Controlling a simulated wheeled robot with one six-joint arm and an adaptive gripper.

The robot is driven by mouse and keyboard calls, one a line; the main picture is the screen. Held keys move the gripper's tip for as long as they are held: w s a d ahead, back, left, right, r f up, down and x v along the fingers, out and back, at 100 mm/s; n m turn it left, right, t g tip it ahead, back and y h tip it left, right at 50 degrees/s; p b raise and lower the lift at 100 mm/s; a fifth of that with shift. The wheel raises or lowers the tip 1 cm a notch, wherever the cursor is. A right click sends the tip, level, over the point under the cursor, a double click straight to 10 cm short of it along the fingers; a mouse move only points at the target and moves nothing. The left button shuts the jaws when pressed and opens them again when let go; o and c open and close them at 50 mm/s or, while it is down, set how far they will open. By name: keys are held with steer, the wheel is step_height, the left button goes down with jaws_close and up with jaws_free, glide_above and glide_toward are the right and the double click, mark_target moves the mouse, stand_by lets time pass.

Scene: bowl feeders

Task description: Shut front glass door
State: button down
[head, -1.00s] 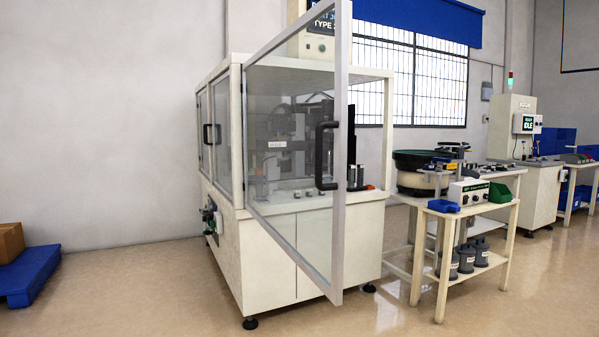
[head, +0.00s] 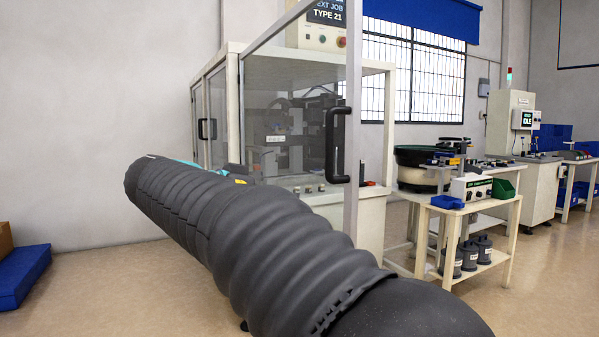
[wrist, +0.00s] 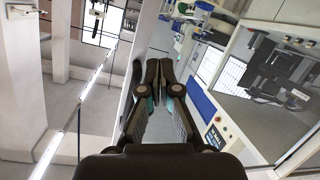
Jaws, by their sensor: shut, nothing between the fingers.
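The front glass door (head: 354,85) of the white machine (head: 378,222) stands open in the head view, swung out from its left edge toward me. Its black handle (head: 332,146) is near the free, right-hand edge. My arm crosses the foreground and hides the door's lower part. My gripper is not seen in the head view. In the wrist view my gripper (wrist: 158,70) is shut and empty, fingers together. A glass pane with machine parts behind it shows at the right of that tilted view; I cannot tell whether it is the door. No contact with the door is visible.
A bowl feeder (head: 420,165) and a small table (head: 484,207) with bottles stand right of the machine. A blue pallet (head: 25,275) lies at far left. Floor is free between the pallet and machine.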

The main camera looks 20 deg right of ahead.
steer(key=w+a+r+m+g+h, duration=0.2)
steer(key=a+r+m+h, duration=0.1)
steer(key=a+r+m, duration=0.15)
steer(key=m, duration=0.1)
glide_toward(339, 165)
steer(key=d, duration=0.6)
steer(key=shift+s+d+r, duration=0.1)
steer(key=shift+d, duration=0.55)
steer(key=shift+d, duration=0.1)
